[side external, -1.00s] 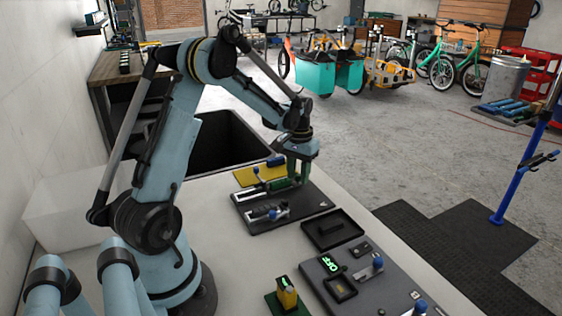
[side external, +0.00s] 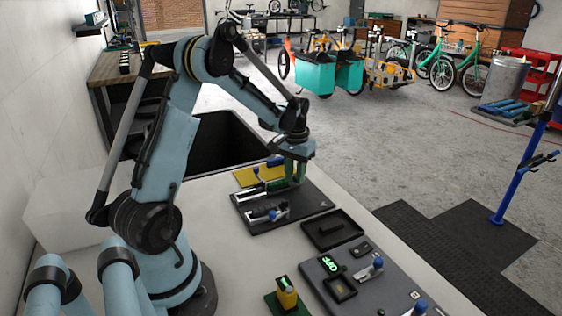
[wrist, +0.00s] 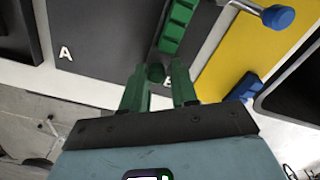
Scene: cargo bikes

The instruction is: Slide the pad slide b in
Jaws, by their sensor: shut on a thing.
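A dark fixture plate (side external: 300,213) on the bench carries two slide positions, marked A and B in the wrist view. Pad slide b is a green segmented strip (wrist: 178,25) lying at the B position. My gripper (side external: 296,181) is low over the far right part of the plate.
A metal lever with a blue knob (wrist: 278,17) stands beside the strip. A yellow plate (side external: 247,176) lies behind the fixture. Another blue-knobbed clamp (side external: 278,211) is at the nearer slide. A black tray (side external: 332,230) and a grey panel lie nearer. A dark bin opening (side external: 215,150) is behind.

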